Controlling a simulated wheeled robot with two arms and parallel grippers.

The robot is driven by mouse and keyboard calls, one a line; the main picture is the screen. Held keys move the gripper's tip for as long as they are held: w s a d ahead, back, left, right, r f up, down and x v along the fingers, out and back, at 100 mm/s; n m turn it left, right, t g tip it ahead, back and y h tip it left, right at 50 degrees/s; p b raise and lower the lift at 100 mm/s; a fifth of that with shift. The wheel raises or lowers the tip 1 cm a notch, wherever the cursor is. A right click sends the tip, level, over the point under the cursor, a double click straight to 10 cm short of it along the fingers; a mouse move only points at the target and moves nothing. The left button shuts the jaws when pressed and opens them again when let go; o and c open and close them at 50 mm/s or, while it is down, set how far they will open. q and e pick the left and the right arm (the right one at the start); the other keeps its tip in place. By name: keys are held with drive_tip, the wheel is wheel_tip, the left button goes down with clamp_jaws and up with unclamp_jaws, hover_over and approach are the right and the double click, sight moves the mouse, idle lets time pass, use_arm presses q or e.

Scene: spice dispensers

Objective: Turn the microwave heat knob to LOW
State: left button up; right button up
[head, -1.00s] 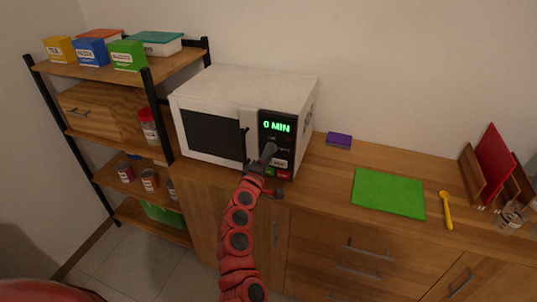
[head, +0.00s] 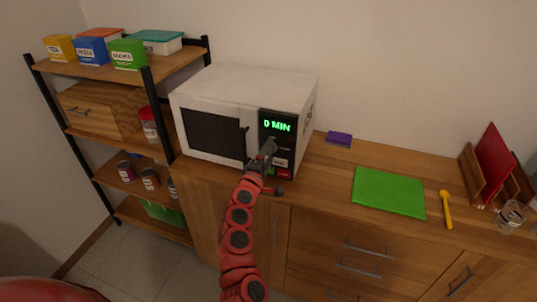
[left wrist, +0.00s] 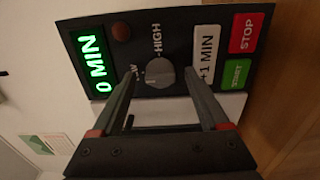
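The white microwave (head: 245,100) stands on the wooden counter, its panel reading 0 MIN in green. The round grey heat knob (left wrist: 160,73) shows in the left wrist view, with HIGH printed above it and a partly covered LOW label at its left. The knob's exact pointing direction is hard to tell. My left gripper (left wrist: 161,73) is open, one fingertip on each side of the knob, with gaps visible; contact cannot be told. In the head view the left gripper (head: 268,152) is in front of the panel and hides the knob. My right gripper is not in view.
The +1 MIN (left wrist: 206,55), STOP (left wrist: 246,32) and START (left wrist: 236,74) buttons are right of the knob in the wrist view. A purple sponge-like block (head: 339,139) and green board (head: 389,192) lie on the counter. Shelves (head: 130,175) stand left.

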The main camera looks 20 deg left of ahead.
use_arm(q)
drive_tip(key=shift+s+d+f, duration=0.1)
drive_tip(key=shift+s, duration=0.35)
drive_tip(key=s+b, duration=0.2)
drive_tip(key=s, duration=1.4)
drive_tip(key=shift+s+a, duration=0.25)
drive_tip(key=shift+a, duration=0.15)
